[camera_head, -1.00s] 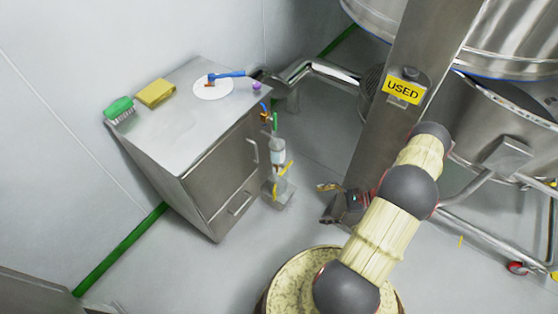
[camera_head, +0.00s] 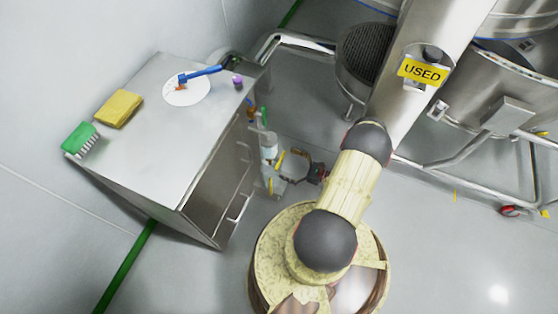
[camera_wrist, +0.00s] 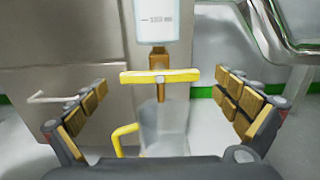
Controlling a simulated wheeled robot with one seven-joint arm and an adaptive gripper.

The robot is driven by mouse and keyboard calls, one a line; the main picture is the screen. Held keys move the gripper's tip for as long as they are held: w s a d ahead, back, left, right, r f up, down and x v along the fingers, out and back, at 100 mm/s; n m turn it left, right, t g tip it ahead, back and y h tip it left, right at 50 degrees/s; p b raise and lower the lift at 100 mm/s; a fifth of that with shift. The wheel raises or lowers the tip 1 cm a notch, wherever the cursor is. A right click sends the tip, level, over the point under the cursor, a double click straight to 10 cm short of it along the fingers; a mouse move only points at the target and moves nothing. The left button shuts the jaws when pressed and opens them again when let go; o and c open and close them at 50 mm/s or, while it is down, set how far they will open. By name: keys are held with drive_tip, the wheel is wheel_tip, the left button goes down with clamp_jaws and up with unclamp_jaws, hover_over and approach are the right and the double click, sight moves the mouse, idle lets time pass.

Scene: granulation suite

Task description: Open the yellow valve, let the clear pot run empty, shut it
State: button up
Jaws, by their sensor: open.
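The yellow valve (camera_wrist: 160,76) is a bar handle lying crosswise on a brown spout below the clear pot (camera_wrist: 154,22). The pot has a printed volume mark; its liquid level is not clear to me. In the head view the pot (camera_head: 268,146) and the valve (camera_head: 279,161) are beside the steel cabinet. My gripper (camera_wrist: 168,100) is open, with its padded fingers left and right of the valve, apart from it. It also shows small in the head view (camera_head: 292,168), close to the valve. A see-through jug (camera_wrist: 165,120) with a yellow handle stands under the spout.
The steel cabinet (camera_head: 165,140) carries a green brush (camera_head: 80,138), a yellow sponge (camera_head: 118,108) and a white disc (camera_head: 187,92) with a blue-handled tool. A steel column and vessel (camera_head: 500,95) are at right.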

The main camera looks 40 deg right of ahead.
sight(280, 160)
drive_tip(key=shift+b+x, duration=0.3)
drive_tip(key=shift+x, duration=1.25)
drive_tip(key=shift+c, duration=0.4)
drive_tip(key=c, duration=1.1)
